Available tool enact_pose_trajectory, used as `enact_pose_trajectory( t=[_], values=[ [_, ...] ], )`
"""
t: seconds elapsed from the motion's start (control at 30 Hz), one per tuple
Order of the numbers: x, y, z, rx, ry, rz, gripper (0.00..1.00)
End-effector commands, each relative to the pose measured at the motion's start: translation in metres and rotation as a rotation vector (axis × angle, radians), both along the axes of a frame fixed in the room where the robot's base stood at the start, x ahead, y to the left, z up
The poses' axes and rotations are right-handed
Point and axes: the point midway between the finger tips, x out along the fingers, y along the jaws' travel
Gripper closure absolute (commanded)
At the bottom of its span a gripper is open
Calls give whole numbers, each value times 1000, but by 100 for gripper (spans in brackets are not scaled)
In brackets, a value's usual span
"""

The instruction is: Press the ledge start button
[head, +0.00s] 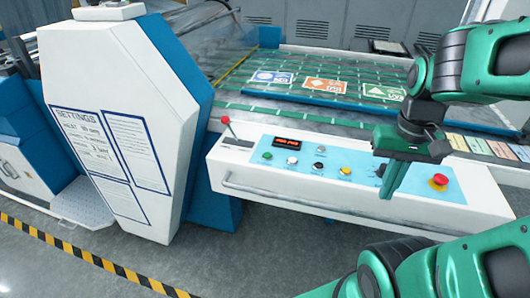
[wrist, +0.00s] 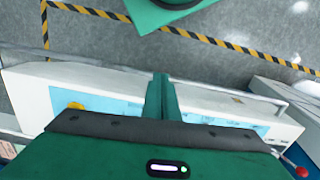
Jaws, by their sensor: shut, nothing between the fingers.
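The ledge is a white control box (head: 300,198) with a light-blue panel on top. A green button (head: 267,155) is near the panel's left end; I cannot read a start label on it. To its right are a white button (head: 292,160), small black and silver controls, and a yellow button (head: 344,171). A red mushroom button on a yellow base (head: 438,181) is at the right end. My gripper (head: 391,192) is shut and empty, pointing down over the panel's right part, between the yellow and red buttons. Its shut fingers (wrist: 161,97) hide part of the panel in the wrist view.
A red-knobbed lever (head: 226,121) stands at the ledge's left end, and a rail (head: 290,199) runs along its front. A tall white cabinet with notices (head: 110,120) is to the left. Behind is a bed with printed cards (head: 325,85). The floor in front has striped tape.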

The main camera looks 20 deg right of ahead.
Motion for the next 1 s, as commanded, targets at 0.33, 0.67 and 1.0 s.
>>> enact_pose_trajectory(
  t=[0.33,0.67,1.0],
  values=[
    [38,-9,10,-116,-2,39,100],
    [177,28,24,-429,-84,175,100],
    [277,144,37,-679,-278,334,100]
  ],
)
